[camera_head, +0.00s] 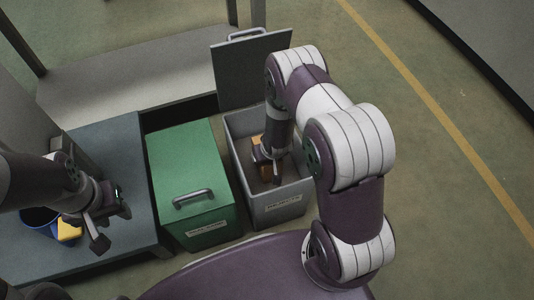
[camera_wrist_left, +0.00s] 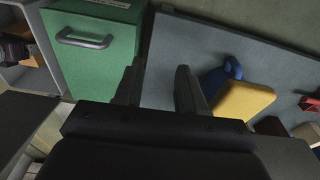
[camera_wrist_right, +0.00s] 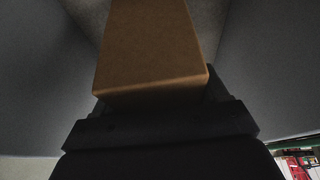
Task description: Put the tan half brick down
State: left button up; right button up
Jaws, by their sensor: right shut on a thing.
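The tan half brick (camera_wrist_right: 150,45) fills the upper middle of the right wrist view, between the jaws of my right gripper (camera_wrist_right: 155,98). In the head view my right gripper (camera_head: 268,160) reaches down inside the open grey bin (camera_head: 280,213), with tan brick surface (camera_head: 256,143) showing beside it. The gripper is shut on the brick. Whether the brick touches the bin floor cannot be told. My left gripper (camera_head: 98,222) is open and empty above the grey table; its two fingers stand apart in the left wrist view (camera_wrist_left: 158,90).
A closed green bin (camera_head: 190,165) with a handle stands left of the grey bin, whose lid (camera_head: 252,65) is raised. On the grey table (camera_head: 110,150) are a blue object (camera_wrist_left: 212,80), a yellow block (camera_wrist_left: 243,100) and a reddish object (camera_wrist_left: 307,133). Floor at right is clear.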

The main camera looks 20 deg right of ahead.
jog(key=shift+f, duration=0.15)
jog(key=o, duration=1.6)
jog(key=shift+c, duration=0.2)
jog(key=p+v, duration=0.2)
jog(key=v, duration=0.2)
jog(key=p+v, duration=0.3)
jog(key=v, duration=0.1)
jog(key=p+v, duration=0.2)
jog(key=v, duration=0.2)
jog(key=shift+w+r, duration=0.2)
jog(key=shift+r, duration=0.35)
jog(key=s+a+r+g, duration=0.1)
jog(key=s+r, duration=0.4)
jog(key=r, duration=0.5)
jog(key=s+a+r+g, duration=0.1)
jog(key=s+r, duration=0.4)
jog(key=r, duration=0.5)
jog(key=shift+s+a+n+g, duration=0.15)
jog(key=shift+a+n+g, duration=0.25)
jog(key=shift+g, duration=0.2)
